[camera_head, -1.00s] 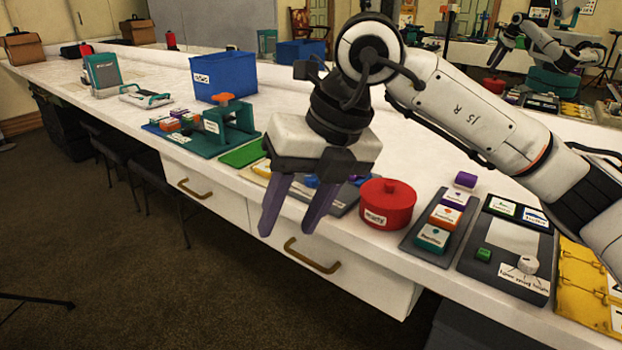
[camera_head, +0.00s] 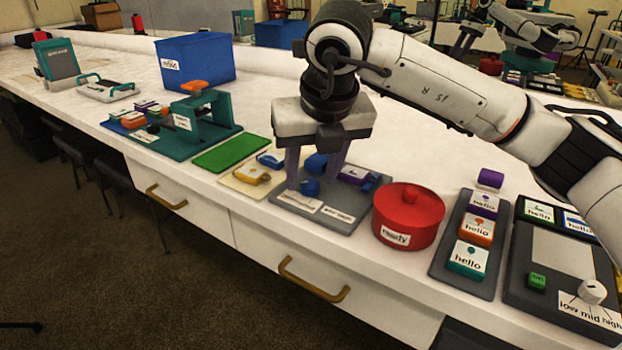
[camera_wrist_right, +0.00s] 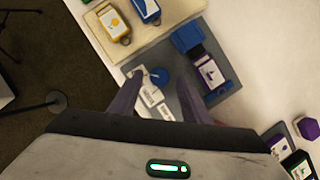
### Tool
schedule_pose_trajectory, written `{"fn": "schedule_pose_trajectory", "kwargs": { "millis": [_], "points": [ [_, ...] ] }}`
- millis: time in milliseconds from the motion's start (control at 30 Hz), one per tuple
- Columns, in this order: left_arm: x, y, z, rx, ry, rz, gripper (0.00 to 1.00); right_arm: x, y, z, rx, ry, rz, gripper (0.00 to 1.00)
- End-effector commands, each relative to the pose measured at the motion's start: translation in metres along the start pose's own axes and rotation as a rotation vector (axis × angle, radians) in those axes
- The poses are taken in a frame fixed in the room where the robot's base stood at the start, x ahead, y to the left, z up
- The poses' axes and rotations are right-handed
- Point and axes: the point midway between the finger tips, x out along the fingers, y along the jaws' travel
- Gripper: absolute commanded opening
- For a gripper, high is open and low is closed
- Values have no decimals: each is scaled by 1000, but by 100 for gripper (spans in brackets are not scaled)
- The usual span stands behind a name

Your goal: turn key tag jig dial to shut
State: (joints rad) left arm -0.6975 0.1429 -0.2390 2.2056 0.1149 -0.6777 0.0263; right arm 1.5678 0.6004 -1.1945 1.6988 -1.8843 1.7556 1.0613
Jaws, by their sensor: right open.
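The key tag jig is a dark grey plate (camera_head: 361,208) on the counter, with white labels along its front. Its small blue dial (camera_head: 309,187) stands on the plate; it also shows in the right wrist view (camera_wrist_right: 160,77). A blue block (camera_head: 316,163) and a purple tag (camera_head: 352,174) with a white label sit behind the dial. My right gripper (camera_head: 313,178) points down over the jig, its purple fingers apart, one on either side of the dial. I cannot tell whether they touch it. The dial's setting is too small to read. My left gripper is not in view.
A red lidded pot (camera_head: 408,213) stands close right of the jig. A cream board (camera_head: 241,186) with yellow and blue tags lies to its left, then a green mat (camera_head: 231,153). A grey tray (camera_head: 447,253) of hello blocks is further right. The counter's front edge is near.

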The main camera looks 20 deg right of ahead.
Motion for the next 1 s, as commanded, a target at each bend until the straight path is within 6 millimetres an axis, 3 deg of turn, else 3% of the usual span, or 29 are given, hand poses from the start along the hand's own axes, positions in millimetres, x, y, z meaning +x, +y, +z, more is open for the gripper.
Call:
{"fn": "schedule_pose_trajectory", "kwargs": {
  "millis": [133, 400, 667, 1000],
  "points": [
    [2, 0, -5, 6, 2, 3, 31, 10, 0, -1, -1, 1, 0, 43],
    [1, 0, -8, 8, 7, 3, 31, 11, 0, 0, -2, 1, 1, 43],
    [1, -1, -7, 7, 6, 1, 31, 11, 1, 0, -1, 1, 1, 2],
    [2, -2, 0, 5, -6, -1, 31, 11, 0, 0, -46, 0, 21, 2]
  ]
}}
